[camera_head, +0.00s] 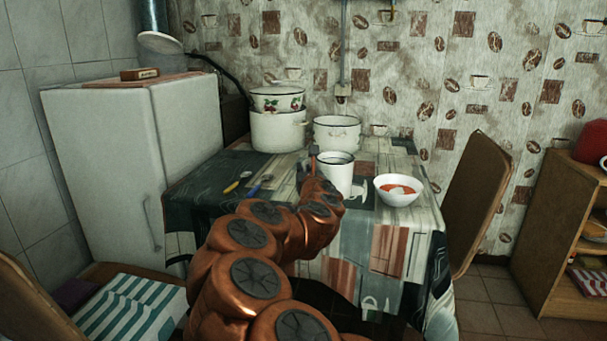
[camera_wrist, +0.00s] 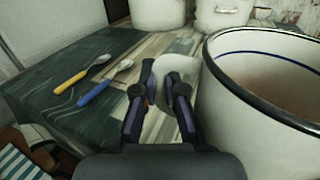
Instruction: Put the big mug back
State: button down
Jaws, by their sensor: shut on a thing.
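The big mug (camera_head: 336,178) is white enamel with a dark rim and stands upright over the middle of the table. In the wrist view the mug (camera_wrist: 265,110) fills the right side, with a blue line inside its rim. Its pale handle (camera_wrist: 178,68) points left, between my fingers. My gripper (camera_wrist: 163,88) is shut on this handle, to the left of the mug's body. In the head view my arm hides most of the gripper (camera_head: 314,172). I cannot tell whether the mug's base touches the table.
The patterned table (camera_head: 385,250) holds a white bowl (camera_head: 398,194) of red soup right of the mug. Stacked white pots (camera_head: 278,132) and another pot (camera_head: 336,134) stand behind. A yellow-handled spoon (camera_wrist: 70,83) and a blue-handled spoon (camera_wrist: 93,93) lie left. A chair (camera_head: 478,195) is at the right.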

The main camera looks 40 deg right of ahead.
jog(key=shift+w+d+f+b, duration=0.4)
jog(key=shift+w+d+f, duration=0.35)
jog(key=shift+w+d, duration=0.75)
jog(key=shift+w+d+f+b, duration=0.35)
jog(key=shift+w+d+f, duration=0.55)
jog(key=shift+w, duration=1.1)
jog(key=shift+w+d+f+b, duration=0.4)
jog(key=shift+w+d+f, duration=0.25)
jog(key=shift+w+d, duration=0.9)
jog(key=shift+w+a+f, duration=0.1)
jog(key=shift+w+a, duration=0.1)
jog(key=c, duration=1.3)
grip_release()
jog(key=shift+o, duration=0.2)
jog(key=shift+p+v, duration=0.6)
jog(key=shift+v, duration=5.25)
jog(key=shift+s+a, duration=0.1)
jog(key=shift+s, duration=0.1)
